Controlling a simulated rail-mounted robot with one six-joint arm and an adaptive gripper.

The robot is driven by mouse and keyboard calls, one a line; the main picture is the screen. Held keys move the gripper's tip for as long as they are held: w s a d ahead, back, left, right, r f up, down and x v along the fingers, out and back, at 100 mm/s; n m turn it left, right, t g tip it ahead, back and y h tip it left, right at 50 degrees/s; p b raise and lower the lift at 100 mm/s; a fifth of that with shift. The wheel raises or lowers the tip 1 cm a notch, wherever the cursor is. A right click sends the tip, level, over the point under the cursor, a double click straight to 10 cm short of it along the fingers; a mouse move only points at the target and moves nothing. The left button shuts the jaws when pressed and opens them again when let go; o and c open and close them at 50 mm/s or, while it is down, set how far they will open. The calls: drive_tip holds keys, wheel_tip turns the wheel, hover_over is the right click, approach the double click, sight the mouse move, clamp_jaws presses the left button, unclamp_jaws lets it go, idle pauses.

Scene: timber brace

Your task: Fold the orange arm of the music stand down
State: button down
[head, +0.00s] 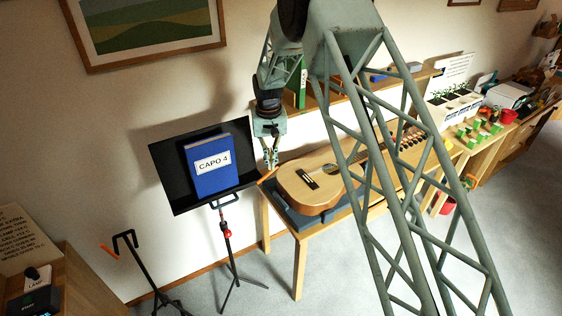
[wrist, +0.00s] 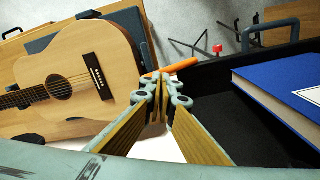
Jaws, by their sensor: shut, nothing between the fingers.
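The music stand has a tilted black desk (head: 164,161) on a thin pole with a red collar. Its orange arm (head: 267,176) sticks out sideways past the desk's right edge, towards the guitar. In the wrist view the orange arm (wrist: 180,67) lies just beyond my fingertips, its left part partly covered by them. My gripper (head: 270,165) points down over the arm, beside the desk's right edge. In the wrist view my gripper (wrist: 160,82) is shut and empty. I cannot tell whether the fingertips touch the arm.
A blue book (head: 212,166) marked CAPO 4 rests on the desk. A guitar (head: 318,182) lies on a wooden table close to the right. A shelf (head: 330,101) is behind my gripper. A black stand with an orange tip (head: 108,251) is at lower left.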

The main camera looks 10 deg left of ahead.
drive_tip(key=shift+w+d+f+b, duration=0.3)
drive_tip(key=shift+d+f+b, duration=0.1)
drive_tip(key=shift+f+b, duration=0.4)
drive_tip(key=shift+r, duration=0.45)
drive_tip(key=shift+r, duration=0.35)
drive_tip(key=shift+r, duration=0.1)
